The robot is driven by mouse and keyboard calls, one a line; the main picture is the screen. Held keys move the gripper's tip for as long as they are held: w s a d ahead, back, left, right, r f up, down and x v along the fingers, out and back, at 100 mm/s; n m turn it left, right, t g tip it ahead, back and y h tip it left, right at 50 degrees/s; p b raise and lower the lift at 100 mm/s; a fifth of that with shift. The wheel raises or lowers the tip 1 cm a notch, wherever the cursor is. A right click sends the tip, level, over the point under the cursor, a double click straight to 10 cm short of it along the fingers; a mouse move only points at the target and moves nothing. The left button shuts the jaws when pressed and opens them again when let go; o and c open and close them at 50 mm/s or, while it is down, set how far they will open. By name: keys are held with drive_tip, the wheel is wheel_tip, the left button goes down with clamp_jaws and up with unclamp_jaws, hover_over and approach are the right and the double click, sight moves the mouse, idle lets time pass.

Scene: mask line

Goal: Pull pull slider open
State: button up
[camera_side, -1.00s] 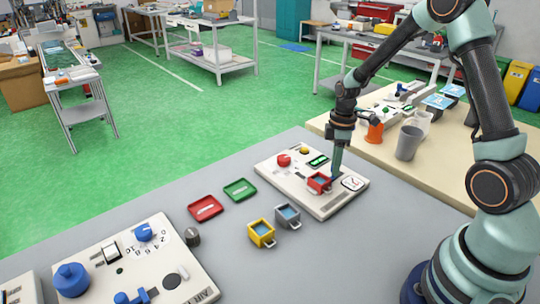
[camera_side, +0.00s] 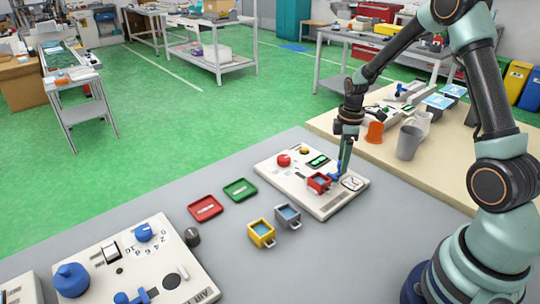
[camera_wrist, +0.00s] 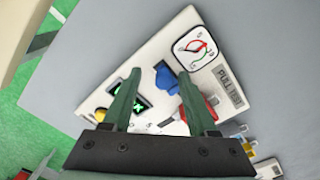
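A white panel (camera_side: 285,178) labelled PULL TEST carries a blue slider handle (camera_side: 336,170), which also shows in the wrist view (camera_wrist: 169,78). My gripper (camera_side: 344,172) points down at the panel's right part, close to the blue handle. In the wrist view my gripper (camera_wrist: 158,75) has its two green fingers spread apart. The blue handle appears between the fingertips, nearer the right one. I see no clear contact. The slider's track is partly hidden.
A round gauge (camera_side: 353,183) and a green display (camera_side: 318,161) are close by.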

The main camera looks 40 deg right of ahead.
drive_tip(key=shift+a, duration=0.1)
wheel_tip(320, 180, up, 12)
idle(0.7)
drive_tip(key=shift+r, duration=0.1)
drive_tip(key=s+a+r+m+t, duration=0.2)
drive_tip(key=s+a+r+m, duration=0.2)
drive_tip(key=a, duration=0.4)
drive_tip(key=s+a+r+m+t, duration=0.3)
drive_tip(key=s+a+r+m, duration=0.1)
drive_tip(key=a, duration=0.4)
drive_tip(key=s+m, duration=0.1)
drive_tip(key=s, duration=0.1)
drive_tip(key=shift+s+r+t, duration=0.2)
drive_tip(key=shift+s+t, duration=0.1)
